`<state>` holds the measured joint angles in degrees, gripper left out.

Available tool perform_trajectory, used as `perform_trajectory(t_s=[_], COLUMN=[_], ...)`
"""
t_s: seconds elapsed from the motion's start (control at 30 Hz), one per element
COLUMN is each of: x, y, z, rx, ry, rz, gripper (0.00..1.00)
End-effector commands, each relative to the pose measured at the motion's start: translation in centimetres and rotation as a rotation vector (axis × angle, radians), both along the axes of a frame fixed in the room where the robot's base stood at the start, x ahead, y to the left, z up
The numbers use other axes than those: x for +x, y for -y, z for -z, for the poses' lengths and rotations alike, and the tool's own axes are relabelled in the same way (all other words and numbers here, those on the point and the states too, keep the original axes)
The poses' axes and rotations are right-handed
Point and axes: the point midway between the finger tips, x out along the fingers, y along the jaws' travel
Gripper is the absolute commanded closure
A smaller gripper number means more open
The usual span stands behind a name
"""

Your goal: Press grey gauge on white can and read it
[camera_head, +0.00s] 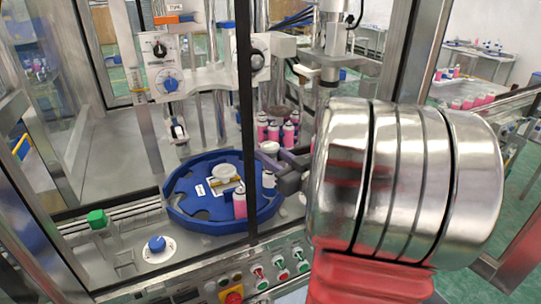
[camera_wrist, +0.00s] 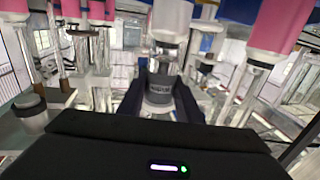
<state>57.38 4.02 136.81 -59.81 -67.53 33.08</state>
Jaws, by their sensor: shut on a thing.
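In the wrist view my gripper (camera_wrist: 160,100) has its two dark fingers on either side of a small grey gauge (camera_wrist: 159,88) with a dark band of marks, too small to read. A white can (camera_wrist: 172,18) appears just above the gauge in that picture; whether they touch I cannot tell. In the head view the white can (camera_head: 268,181) stands at the right of the blue round plate (camera_head: 195,222). My gripper (camera_head: 285,165) reaches in beside it from the right, partly hidden by my large metal arm link. The gauge is not clear there.
A pink can (camera_head: 240,204) stands at the plate's front edge. Several pink cans (camera_head: 274,132) stand behind the plate. A dark upright post (camera_head: 245,110) crosses in front of the machine. A control panel (camera_head: 250,280) with buttons lies along the front.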

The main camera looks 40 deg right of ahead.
Motion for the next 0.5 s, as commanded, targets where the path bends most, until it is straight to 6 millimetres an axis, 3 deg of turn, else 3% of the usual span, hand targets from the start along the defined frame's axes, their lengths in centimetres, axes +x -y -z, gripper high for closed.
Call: perform_trajectory(t_s=[0.5], x=[0.01], y=[0.02], z=[0.53], rx=[0.0], ry=[0.001], rz=[0.0], gripper=[0.95])
